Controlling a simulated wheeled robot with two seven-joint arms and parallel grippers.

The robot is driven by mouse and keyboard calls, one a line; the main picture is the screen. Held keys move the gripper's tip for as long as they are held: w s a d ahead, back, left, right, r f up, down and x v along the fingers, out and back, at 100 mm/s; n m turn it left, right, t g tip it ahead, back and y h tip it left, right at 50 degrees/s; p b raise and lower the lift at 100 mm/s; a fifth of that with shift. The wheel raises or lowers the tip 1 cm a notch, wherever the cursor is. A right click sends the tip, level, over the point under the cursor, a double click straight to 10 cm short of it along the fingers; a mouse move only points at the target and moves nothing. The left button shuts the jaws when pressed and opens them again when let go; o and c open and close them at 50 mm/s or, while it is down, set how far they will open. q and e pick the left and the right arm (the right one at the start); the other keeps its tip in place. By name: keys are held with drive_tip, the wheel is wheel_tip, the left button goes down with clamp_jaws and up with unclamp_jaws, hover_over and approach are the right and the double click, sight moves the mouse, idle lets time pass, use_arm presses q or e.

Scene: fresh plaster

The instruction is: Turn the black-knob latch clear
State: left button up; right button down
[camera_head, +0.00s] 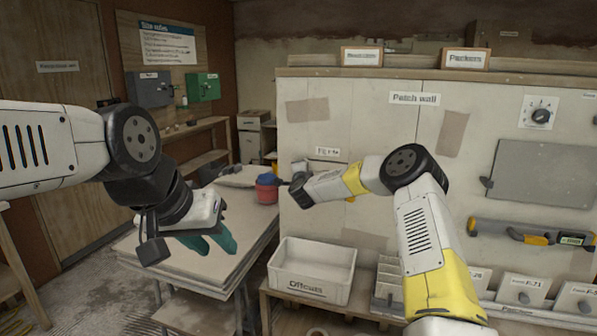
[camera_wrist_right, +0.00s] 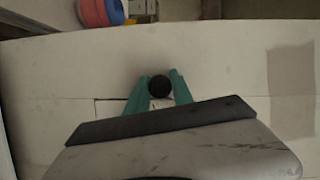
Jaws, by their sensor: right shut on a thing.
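The black knob (camera_wrist_right: 160,86) of the latch shows in the right wrist view, against the pale wall panel. My right gripper (camera_wrist_right: 159,88) has its teal fingers on either side of the knob and is shut on it. A pale piece below the knob is partly hidden by the fingers and the dark gripper body. In the head view my right wrist reaches the wall's left end and hides the latch. My left gripper (camera_head: 212,238) hangs over the pale-topped table, its teal fingers apart and empty.
The patch wall (camera_head: 390,125) carries a dial (camera_head: 541,112), a grey panel (camera_head: 545,172) and a yellow-black level (camera_head: 530,234). A white bin (camera_head: 312,288) stands below. A blue-and-red container (camera_head: 266,190) is beside my right wrist. The table (camera_head: 235,262) lies under my left gripper.

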drive_tip(key=shift+a+r+n+g, duration=0.1)
drive_tip(key=shift+n+g, duration=0.4)
drive_tip(key=shift+n, duration=0.7)
drive_tip(key=shift+n+g+h, duration=0.7)
drive_tip(key=shift+n+h, duration=0.2)
drive_tip(key=shift+n, duration=0.6)
drive_tip(key=shift+f, duration=0.2)
drive_tip(key=c, duration=1.1)
unclamp_jaws()
drive_tip(key=v, duration=0.8)
